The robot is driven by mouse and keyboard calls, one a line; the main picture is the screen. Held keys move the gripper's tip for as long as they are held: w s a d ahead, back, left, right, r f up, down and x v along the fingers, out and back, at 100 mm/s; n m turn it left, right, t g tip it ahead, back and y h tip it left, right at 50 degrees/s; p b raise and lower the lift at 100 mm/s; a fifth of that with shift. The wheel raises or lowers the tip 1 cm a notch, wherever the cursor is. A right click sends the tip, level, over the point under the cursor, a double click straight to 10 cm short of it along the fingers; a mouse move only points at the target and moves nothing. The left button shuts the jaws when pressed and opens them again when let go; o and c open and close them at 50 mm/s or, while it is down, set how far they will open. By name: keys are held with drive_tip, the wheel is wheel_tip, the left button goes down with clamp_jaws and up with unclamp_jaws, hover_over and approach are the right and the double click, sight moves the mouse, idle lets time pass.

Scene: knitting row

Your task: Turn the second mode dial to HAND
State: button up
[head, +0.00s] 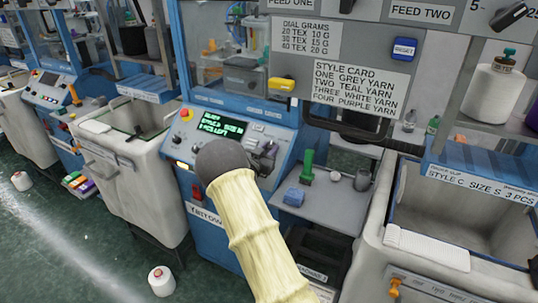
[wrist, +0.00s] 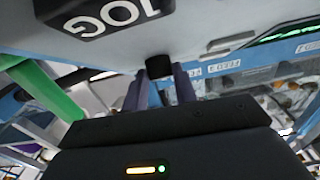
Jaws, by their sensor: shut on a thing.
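In the wrist view, the two fingers of my gripper (wrist: 160,78) are closed around a small black knob (wrist: 159,66) on a pale grey panel (wrist: 215,42). The knob looks like a dial, but its pointer and any HAND mark are not readable. A black block marked JOG (wrist: 103,17) shows upside down close by. In the head view, my pale-sleeved arm reaches to the control panel of the blue middle machine (head: 205,120). Its green-lettered screen (head: 222,124) is partly visible. My arm covers part of the panel, and I cannot clearly make out my fingers there.
White bins stand left (head: 150,165) and right (head: 375,245). A style card (head: 358,92) hangs above. Yarn cones (head: 162,280) stand on the floor.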

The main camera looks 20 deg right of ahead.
drive_tip(key=m+g, duration=0.1)
drive_tip(key=m+g+h, duration=0.1)
drive_tip(key=m, duration=0.1)
drive_tip(key=m+g+h+b, duration=0.1)
drive_tip(key=m+g, duration=0.1)
drive_tip(key=shift+w+a, duration=0.25)
drive_tip(key=shift+w, duration=0.1)
drive_tip(key=shift+w+r+m+g, duration=0.1)
drive_tip(key=shift+w+m+g, duration=0.05)
drive_tip(key=shift+m+g, duration=1.35)
drive_tip(key=shift+w+r+m+g, duration=0.1)
drive_tip(key=shift+w+m+g, duration=0.05)
drive_tip(key=shift+m+g, duration=1.3)
drive_tip(key=shift+m, duration=0.35)
drive_tip(key=o, duration=1)
drive_tip(key=a, duration=0.5)
drive_tip(key=s+a+r+b, duration=0.1)
drive_tip(key=a, duration=0.5)
drive_tip(key=a+b, duration=0.1)
drive_tip(key=a, duration=0.5)
drive_tip(key=shift+s+a+r, duration=0.15)
drive_tip(key=shift+s+r, duration=0.15)
drive_tip(key=shift+r, duration=0.1)
